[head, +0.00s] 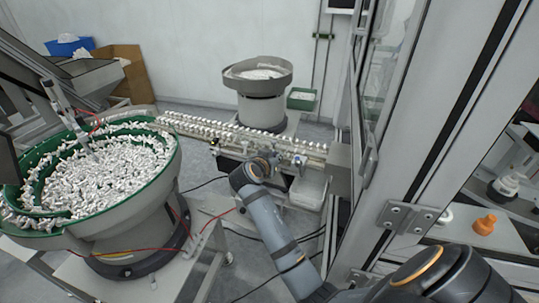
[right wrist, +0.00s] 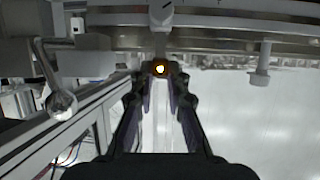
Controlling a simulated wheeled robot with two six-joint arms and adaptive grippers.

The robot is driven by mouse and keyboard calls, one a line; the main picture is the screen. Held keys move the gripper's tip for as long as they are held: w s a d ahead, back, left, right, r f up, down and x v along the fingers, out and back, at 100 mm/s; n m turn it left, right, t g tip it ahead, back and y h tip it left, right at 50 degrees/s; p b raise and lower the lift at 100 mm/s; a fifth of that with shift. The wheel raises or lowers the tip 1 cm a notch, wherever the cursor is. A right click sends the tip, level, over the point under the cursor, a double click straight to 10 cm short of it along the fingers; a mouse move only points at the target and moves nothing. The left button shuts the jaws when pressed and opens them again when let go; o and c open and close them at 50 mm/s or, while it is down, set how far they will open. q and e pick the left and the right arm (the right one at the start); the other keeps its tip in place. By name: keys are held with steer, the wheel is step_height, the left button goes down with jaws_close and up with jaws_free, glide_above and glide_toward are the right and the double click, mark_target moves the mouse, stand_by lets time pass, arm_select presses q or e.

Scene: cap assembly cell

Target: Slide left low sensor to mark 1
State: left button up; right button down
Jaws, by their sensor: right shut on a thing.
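My right gripper (head: 270,158) reaches the front of the conveyor track (head: 225,133) in the head view. In the right wrist view my right gripper (right wrist: 160,78) has its two fingers converged on a small dark sensor (right wrist: 159,67) with a glowing orange-white light. The sensor sits just below a metal rail (right wrist: 215,38) and stays attached near it. In the head view the sensor is hidden behind my gripper and arm. I cannot make out mark 1 in either view. My left gripper is not in view.
A lever with a round metal knob (right wrist: 62,105) hangs left of the fingers; a peg (right wrist: 261,68) hangs from the rail at right. A green-rimmed feeder bowl (head: 165,180) full of white parts stands left. A glass-door frame (head: 405,150) rises right of the track.

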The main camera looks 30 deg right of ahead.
steer(key=shift+s+d, duration=0.5)
steer(key=shift+s, duration=0.2)
steer(key=c, duration=1.5)
jaws_free()
steer(key=shift+d, duration=0.1)
steer(key=shift+c, duration=0.2)
steer(key=shift+o, duration=1.1)
steer(key=shift+s+d, duration=0.1)
steer(key=shift+d, duration=0.05)
